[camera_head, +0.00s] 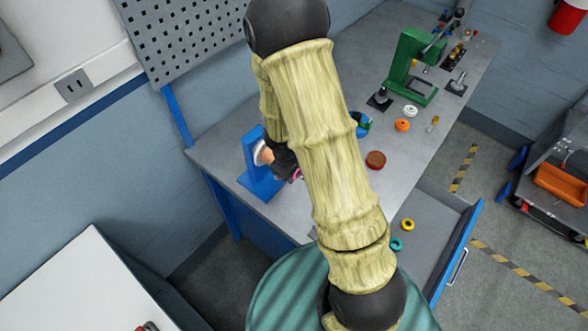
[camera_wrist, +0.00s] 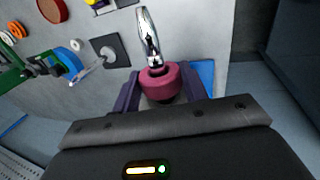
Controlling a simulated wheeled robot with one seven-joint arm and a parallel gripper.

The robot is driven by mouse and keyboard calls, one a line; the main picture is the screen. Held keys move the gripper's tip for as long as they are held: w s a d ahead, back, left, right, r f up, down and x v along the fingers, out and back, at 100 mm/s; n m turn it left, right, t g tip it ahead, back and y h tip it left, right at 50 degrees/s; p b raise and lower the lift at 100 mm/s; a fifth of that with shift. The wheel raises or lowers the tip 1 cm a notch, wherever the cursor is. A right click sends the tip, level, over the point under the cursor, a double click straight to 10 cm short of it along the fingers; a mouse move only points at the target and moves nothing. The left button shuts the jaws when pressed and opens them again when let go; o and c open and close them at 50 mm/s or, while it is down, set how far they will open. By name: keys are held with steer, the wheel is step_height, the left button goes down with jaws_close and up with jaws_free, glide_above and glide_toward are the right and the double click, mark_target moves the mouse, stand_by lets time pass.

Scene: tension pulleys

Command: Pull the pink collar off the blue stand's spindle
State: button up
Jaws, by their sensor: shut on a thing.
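The blue stand (camera_head: 258,168) stands on the left end of the grey bench, with a pale disc and a copper-coloured part at its upper side. The pink collar (camera_wrist: 160,80) sits between the two purple fingers of my gripper (camera_wrist: 158,88), which are shut on it. A sliver of the collar (camera_head: 296,175) shows beside my arm in the head view. A shiny tapered metal piece (camera_wrist: 148,38) extends from just beyond the collar; whether the collar is around the spindle I cannot tell. A blue part (camera_wrist: 206,72) shows right of the fingers. My arm hides much of the gripper in the head view.
A green press (camera_head: 412,70) stands further back on the bench. White (camera_head: 410,111) and orange (camera_head: 402,125) rings and a red-brown disc (camera_head: 376,159) lie right of my arm. An open drawer (camera_head: 440,225) at the front holds yellow and teal rings.

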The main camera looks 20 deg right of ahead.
steer(key=shift+s+d+b, duration=0.6)
steer(key=shift+s+b, duration=0.25)
steer(key=shift+b, duration=0.2)
stand_by(1.1)
steer(key=shift+s+d+f+b, duration=0.1)
steer(key=shift+s+d+b, duration=0.35)
steer(key=shift+s+b, duration=0.25)
steer(key=shift+s+d+b, duration=0.45)
steer(key=shift+s+b, duration=0.1)
steer(key=shift+s, duration=0.15)
steer(key=shift+s+d, duration=0.1)
stand_by(0.3)
steer(key=shift+s+d+b, duration=0.45)
steer(key=shift+s+b, duration=0.15)
steer(key=shift+s, duration=0.1)
steer(key=shift+s+d+b, duration=0.45)
steer(key=shift+s+b, duration=0.1)
steer(key=shift+s, duration=0.1)
steer(key=shift+s+d+b, duration=0.2)
steer(key=shift+b, duration=0.45)
steer(key=shift+s+d+b, duration=0.2)
steer(key=shift+s+b, duration=0.25)
steer(key=shift+b, duration=0.2)
steer(key=shift+d+b, duration=0.2)
steer(key=shift+b, duration=0.45)
